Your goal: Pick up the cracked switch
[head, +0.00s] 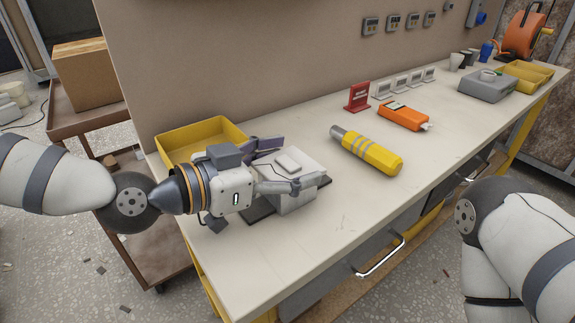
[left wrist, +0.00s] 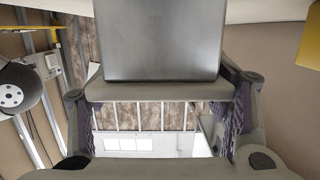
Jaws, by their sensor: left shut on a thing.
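The switch (head: 308,163) is a pale, boxy unit with a small raised white rocker on top, at the near left of the bench. A thin dark line runs across its top face. My left gripper (head: 276,168) reaches in from the left, its two fingers on opposite sides of the switch and shut on it. The switch is over a dark mat (head: 258,211); I cannot tell whether it touches it. In the left wrist view, my fingers (left wrist: 160,112) flank a pale bar and a dark grey block, whose identity is unclear. My right gripper is out of view.
A yellow tray (head: 205,133) stands just behind my left gripper. The bench's near right surface (head: 345,215) is clear. A brown cart (head: 90,118) stands at left.

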